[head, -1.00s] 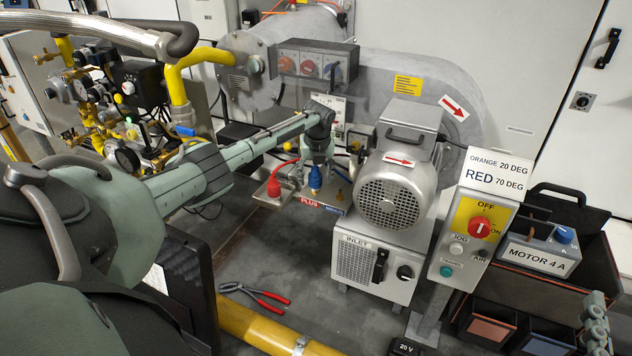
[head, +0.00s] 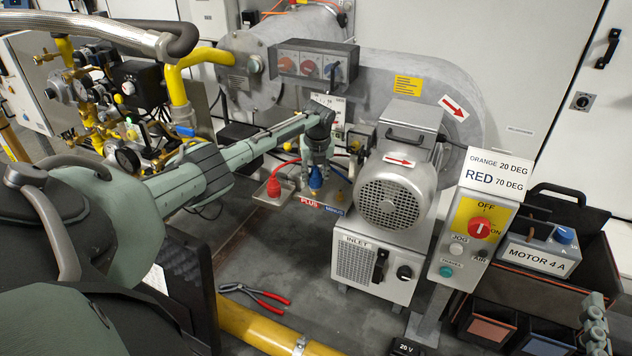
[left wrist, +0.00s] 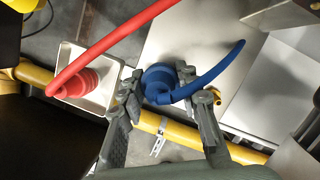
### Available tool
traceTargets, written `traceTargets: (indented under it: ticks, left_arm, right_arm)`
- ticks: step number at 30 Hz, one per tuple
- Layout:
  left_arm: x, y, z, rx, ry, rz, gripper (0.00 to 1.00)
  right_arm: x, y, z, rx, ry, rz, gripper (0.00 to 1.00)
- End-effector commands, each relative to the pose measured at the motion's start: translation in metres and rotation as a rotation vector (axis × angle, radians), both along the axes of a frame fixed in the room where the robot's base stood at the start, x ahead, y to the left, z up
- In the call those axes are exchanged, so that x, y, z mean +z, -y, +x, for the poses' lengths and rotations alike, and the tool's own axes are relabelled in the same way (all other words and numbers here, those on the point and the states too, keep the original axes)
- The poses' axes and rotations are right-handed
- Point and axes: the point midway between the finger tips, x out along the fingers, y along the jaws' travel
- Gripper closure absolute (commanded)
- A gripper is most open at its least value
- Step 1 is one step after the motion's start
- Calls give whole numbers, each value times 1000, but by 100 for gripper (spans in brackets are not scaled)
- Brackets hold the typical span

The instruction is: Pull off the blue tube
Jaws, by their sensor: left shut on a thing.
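My left gripper (head: 317,160) reaches to the small plate beside the blower and is shut on the base of the blue tube (head: 316,184). In the left wrist view, the fingers (left wrist: 163,92) stand on both sides of the blue collar (left wrist: 158,78). The blue tube (left wrist: 217,76) curves away to the right and narrows to its end. The red tube (left wrist: 110,48) with its red connector (left wrist: 78,82) is to the left, apart from the fingers. A grey-green shape at the lower right edge may be my right gripper (head: 596,325); its jaws cannot be made out.
The blower motor (head: 391,195) stands close to the right of the left gripper. A switch box (head: 312,62) is above it. The yellow valve pipework (head: 90,90) is at the left. Red-handled pliers (head: 255,296) lie on the floor.

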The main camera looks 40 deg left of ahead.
Motion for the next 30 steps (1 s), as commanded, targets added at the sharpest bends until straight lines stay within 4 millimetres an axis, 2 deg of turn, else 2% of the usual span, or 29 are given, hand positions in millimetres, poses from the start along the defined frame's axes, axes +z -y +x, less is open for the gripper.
traceTargets:
  ticks: [30]
  left_arm:
    - [20, 0, 0, 0, 1, 0, 100]
  right_arm:
    - [23, 0, 0, 1, 4, 1, 59]
